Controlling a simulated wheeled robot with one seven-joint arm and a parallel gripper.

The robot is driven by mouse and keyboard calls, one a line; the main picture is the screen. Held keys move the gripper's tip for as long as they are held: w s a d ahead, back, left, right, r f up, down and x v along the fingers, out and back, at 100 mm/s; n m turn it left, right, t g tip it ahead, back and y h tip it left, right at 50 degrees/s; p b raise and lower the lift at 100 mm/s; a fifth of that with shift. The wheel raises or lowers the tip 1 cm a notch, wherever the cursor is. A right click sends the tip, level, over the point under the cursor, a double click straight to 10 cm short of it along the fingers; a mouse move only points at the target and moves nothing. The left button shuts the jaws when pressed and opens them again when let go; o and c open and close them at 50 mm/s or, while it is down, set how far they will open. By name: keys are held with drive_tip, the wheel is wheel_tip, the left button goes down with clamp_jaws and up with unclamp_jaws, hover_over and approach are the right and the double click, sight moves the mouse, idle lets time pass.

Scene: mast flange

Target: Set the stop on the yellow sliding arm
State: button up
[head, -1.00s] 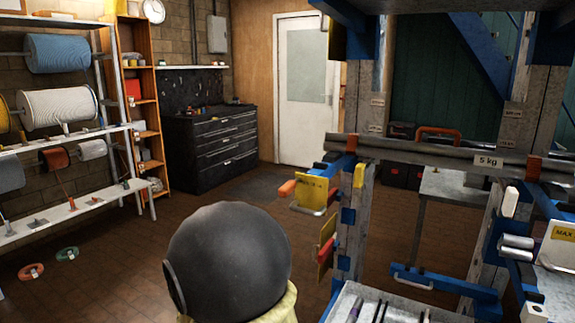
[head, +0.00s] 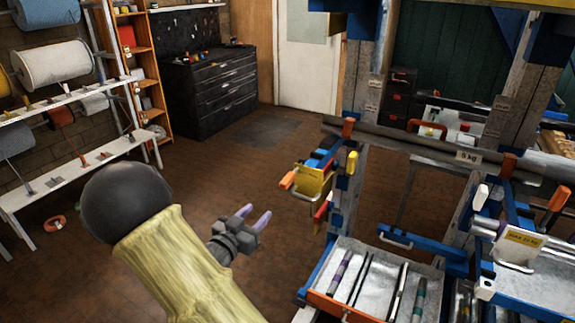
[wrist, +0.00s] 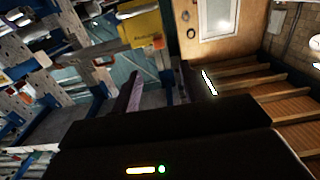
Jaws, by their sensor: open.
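A yellow plate (head: 313,181) with an orange-ended bar hangs on a blue bracket at the left post of the rack; I cannot tell whether this is the yellow sliding arm. A small yellow handle (head: 351,162) stands beside it on the post. A yellow plate also shows large near the top of the wrist view (wrist: 133,26). My gripper (head: 252,216), with purple fingertips, is open and empty, left of and below the plate, apart from it. No separate stop piece is clear to me.
A grey bar marked 5 kg (head: 467,156) crosses the rack posts. A tray (head: 322,300) of rods lies at lower right. A second arm with a yellow label (head: 523,240) is at right. A spool shelf (head: 75,172) stands left.

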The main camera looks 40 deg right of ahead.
sight(287, 178)
drive_tip(key=shift+d+r, duration=0.1)
drive_tip(key=shift+r, duration=0.1)
drive_tip(key=p+x, duration=0.3)
drive_tip(key=x, duration=1.4)
drive_tip(key=shift+s+d+r, duration=0.1)
drive_tip(key=shift+d, duration=0.1)
drive_tip(key=shift+c, duration=0.4)
clamp_jaws()
